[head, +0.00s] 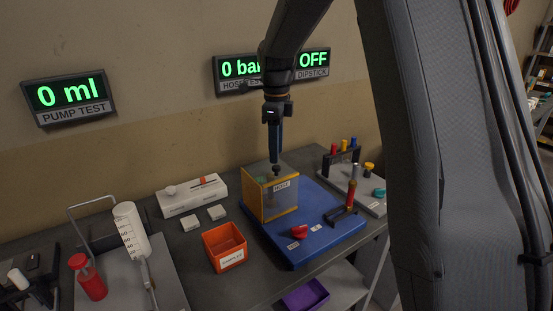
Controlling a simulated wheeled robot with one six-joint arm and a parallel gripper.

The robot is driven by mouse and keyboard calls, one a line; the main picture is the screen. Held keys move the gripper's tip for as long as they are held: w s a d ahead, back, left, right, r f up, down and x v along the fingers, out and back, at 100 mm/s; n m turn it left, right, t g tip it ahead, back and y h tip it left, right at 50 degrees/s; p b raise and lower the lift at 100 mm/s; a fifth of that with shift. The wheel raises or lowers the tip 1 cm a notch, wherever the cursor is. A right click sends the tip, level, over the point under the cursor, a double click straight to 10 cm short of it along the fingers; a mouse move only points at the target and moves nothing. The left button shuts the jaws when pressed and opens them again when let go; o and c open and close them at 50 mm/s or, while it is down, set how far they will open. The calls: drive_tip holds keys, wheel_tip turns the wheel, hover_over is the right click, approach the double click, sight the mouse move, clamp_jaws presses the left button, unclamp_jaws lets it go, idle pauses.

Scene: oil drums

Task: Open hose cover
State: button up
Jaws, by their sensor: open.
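The hose cover (268,203) is a see-through box with yellow edges and a label that seems to read "HOSE". It stands upright on the left part of a blue base plate (335,232), and it looks closed. A small dark knob (277,171) sits on its top. My gripper (275,158) points straight down right above the knob, with its jaws open. I cannot tell whether the fingertips touch the knob. What is inside the cover is blurred, with something greenish at the left.
A red-handled tool (350,190) and a red part (299,231) are on the blue plate. An orange "SAMPLES" bin (225,247) stands left in front, and a white device (192,195) behind it. A rack with coloured handles (343,157) is at the right. Wall displays (240,72) hang behind.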

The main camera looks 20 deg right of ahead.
sight(277, 166)
drive_tip(key=shift+f+p, duration=0.65)
drive_tip(key=shift+f, duration=1.65)
clamp_jaws()
